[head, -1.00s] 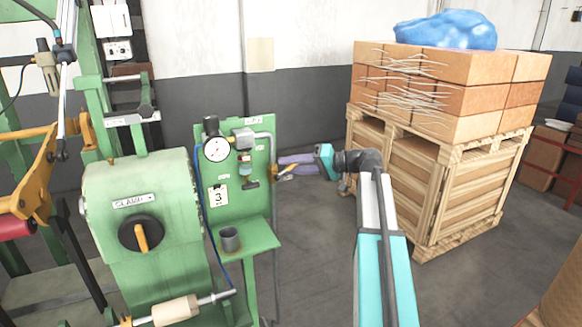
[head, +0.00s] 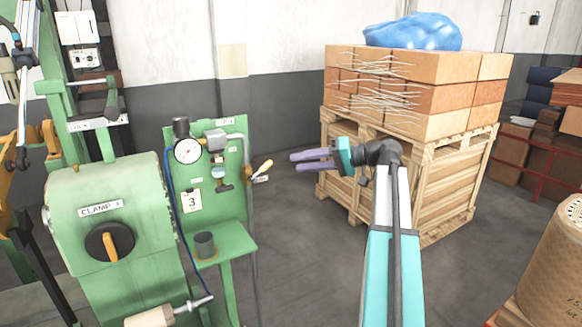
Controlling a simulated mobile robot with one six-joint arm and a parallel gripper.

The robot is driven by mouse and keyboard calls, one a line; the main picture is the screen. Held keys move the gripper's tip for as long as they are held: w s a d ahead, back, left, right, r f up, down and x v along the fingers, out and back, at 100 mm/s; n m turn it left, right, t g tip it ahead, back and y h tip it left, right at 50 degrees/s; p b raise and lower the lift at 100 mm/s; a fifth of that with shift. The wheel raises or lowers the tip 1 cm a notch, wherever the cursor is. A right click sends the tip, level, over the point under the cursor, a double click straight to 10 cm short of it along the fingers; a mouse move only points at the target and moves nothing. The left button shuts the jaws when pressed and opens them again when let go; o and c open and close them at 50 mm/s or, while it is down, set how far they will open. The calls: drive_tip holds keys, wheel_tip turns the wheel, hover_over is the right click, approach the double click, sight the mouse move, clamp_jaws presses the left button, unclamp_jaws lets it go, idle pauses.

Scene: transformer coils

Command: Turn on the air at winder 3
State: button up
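The green panel (head: 232,205) carries a tag with the number 3 (head: 192,201), so this is winder 3's air station. A round white gauge (head: 188,150) sits at its upper left; I cannot read its value. A valve with a yellow-orange lever (head: 264,168) sticks out at the panel's right edge, the lever slanting up to the right. My gripper (head: 294,161) is to the right of the lever, apart from it. Its two purple fingers point left with a gap between them and nothing in it.
A green winder head (head: 110,195) with a black-and-orange CLAMP knob (head: 110,242) stands left of the panel. A grey cup (head: 204,244) is on the panel's shelf. A wooden crate (head: 455,190) stacked with boxes is behind my arm. A large brown roll (head: 555,262) is at right.

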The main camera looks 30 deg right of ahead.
drive_tip(key=shift+s+d+r, duration=0.2)
drive_tip(key=shift+s+d, duration=0.25)
drive_tip(key=shift+c, duration=0.4)
